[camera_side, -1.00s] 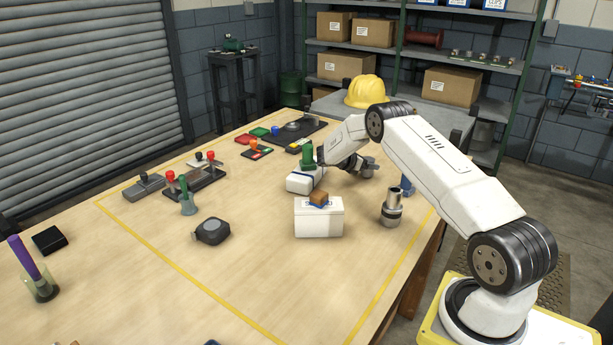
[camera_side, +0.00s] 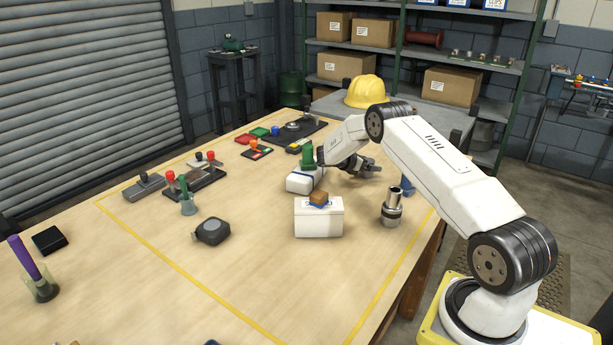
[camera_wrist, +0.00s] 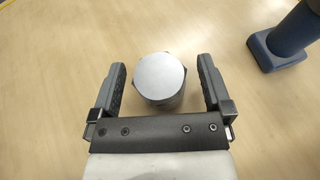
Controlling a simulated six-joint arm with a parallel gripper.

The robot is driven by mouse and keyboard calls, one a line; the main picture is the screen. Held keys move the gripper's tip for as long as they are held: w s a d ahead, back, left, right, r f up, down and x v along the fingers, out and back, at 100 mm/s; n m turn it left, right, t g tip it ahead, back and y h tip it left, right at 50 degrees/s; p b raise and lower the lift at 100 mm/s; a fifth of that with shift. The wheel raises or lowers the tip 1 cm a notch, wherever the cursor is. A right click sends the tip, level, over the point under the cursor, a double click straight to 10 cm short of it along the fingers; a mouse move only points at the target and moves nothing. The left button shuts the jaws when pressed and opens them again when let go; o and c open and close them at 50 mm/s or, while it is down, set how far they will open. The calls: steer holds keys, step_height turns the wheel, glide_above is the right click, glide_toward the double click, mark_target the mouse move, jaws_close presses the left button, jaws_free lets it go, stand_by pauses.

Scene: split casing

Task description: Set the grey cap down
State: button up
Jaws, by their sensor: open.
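The grey cap (camera_wrist: 160,78) shows in the wrist view as a round, smooth, flat-topped metal piece with angular edges showing below its top. It lies between the two fingers of my gripper (camera_wrist: 161,65), with a visible gap on each side. My gripper is open, and neither finger appears to touch the cap. In the side view my gripper (camera_side: 368,165) is low over the far right part of the wooden table. I cannot clearly make out the cap there, and its underside is hidden in the wrist view.
A blue post with a wide foot (camera_wrist: 285,42) stands right of my gripper. In the side view, a shiny stepped metal part (camera_side: 391,208), a white block with a brown top (camera_side: 319,218) and a white box with a green piece (camera_side: 305,178) stand nearby. Bare wood surrounds the cap.

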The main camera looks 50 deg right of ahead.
steer(key=v, duration=1.2)
steer(key=shift+f, duration=0.1)
stand_by(0.4)
